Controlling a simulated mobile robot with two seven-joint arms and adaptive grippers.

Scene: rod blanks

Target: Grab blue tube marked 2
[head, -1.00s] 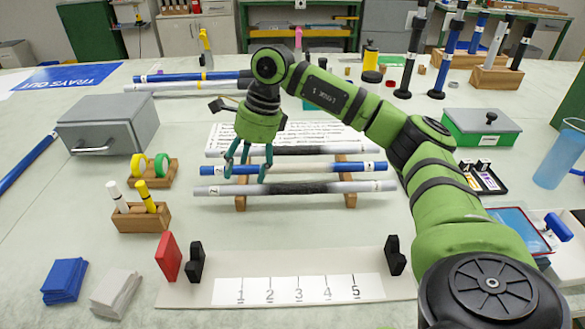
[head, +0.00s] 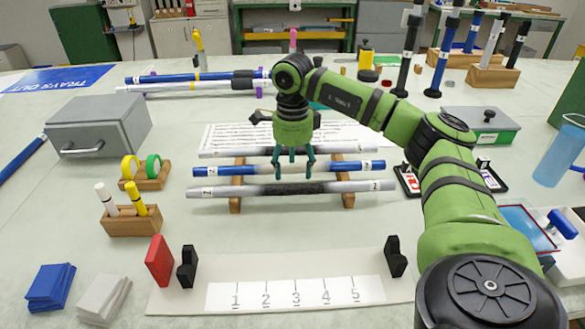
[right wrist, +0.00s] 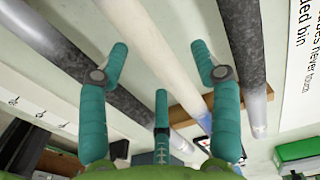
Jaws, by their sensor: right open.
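A blue tube (head: 237,170) with white bands near its ends and a pale middle lies across a wooden rack, between two grey tubes. The front grey tube (head: 230,191) and back grey tube (head: 348,148) have dark middles. A mark shows on the blue tube's end bands, too small to read surely. My right gripper (head: 293,165) is open and points down over the blue tube's middle. In the right wrist view the pale middle of the tube (right wrist: 168,62) runs between the spread fingers (right wrist: 165,75); contact cannot be told. My left gripper is out of view.
The wooden rack (head: 235,204) carries the tubes. A numbered white board (head: 200,298) lies in front. A pen block (head: 130,226) and tape holder (head: 148,183) stand left; stamps on a black pad (head: 408,180) sit close right. More tubes (head: 150,88) lie behind.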

